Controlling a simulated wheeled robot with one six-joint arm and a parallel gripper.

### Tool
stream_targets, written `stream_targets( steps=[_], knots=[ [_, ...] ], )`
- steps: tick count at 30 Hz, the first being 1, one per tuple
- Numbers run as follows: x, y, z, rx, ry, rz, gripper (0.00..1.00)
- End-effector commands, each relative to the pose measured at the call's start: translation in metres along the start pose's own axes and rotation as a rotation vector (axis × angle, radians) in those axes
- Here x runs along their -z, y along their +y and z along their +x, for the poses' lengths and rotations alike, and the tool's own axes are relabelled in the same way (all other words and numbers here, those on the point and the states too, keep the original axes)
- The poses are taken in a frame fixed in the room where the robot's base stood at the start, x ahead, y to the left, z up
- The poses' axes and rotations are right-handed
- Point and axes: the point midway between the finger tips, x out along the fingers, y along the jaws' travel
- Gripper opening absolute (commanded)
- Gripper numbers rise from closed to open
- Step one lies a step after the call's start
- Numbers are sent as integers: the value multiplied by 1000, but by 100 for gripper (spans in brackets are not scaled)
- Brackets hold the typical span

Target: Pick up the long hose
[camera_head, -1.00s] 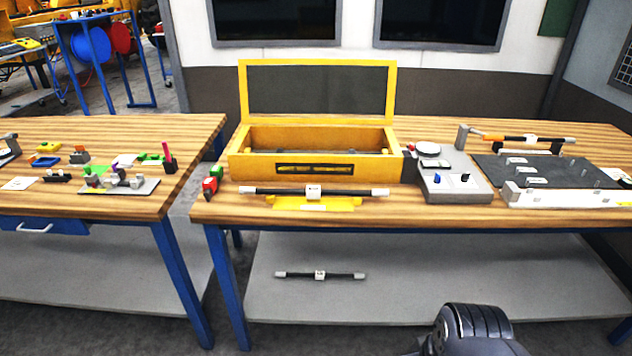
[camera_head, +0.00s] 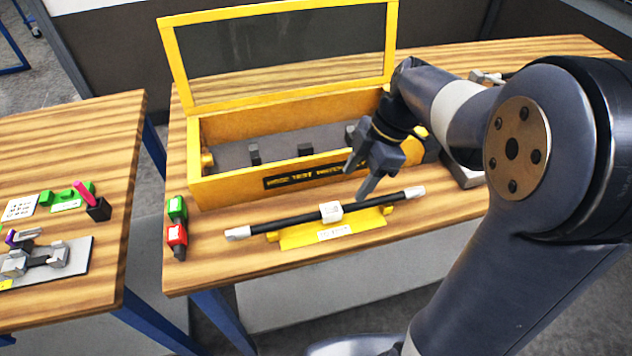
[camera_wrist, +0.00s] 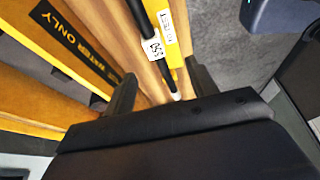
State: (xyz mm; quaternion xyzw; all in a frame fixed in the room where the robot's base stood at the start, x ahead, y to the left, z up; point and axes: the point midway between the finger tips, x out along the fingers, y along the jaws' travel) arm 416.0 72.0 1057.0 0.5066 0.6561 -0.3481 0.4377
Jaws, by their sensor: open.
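The long hose (camera_head: 293,219) is a black rod with white ends and a white tag near its middle. It rests on a yellow stand (camera_head: 300,239) along the table's front edge. My gripper (camera_head: 358,180) is open and empty, just above and behind the hose, right of the tag. In the wrist view the hose (camera_wrist: 163,72) runs between the two open fingers of my gripper (camera_wrist: 160,88), with its tag (camera_wrist: 153,46) beyond them. I cannot tell the exact height of the fingertips above the hose.
A yellow box (camera_head: 225,180) with a raised lid stands directly behind the hose. Green (camera_head: 177,208) and red (camera_head: 177,236) items sit left of the hose. A grey device (camera_head: 462,172) is partly hidden behind my arm. A second table (camera_head: 60,130) stands at left.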

Motion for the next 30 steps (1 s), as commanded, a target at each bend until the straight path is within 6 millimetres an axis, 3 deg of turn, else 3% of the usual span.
stream_targets(
  steps=[4,12,19,30],
  knots=[
    [1,4,8,5,10,-37,55],
    [1,4,48,6,9,-37,55],
    [2,5,65,6,9,-35,55],
    [1,7,107,4,7,-36,55]
  ],
)
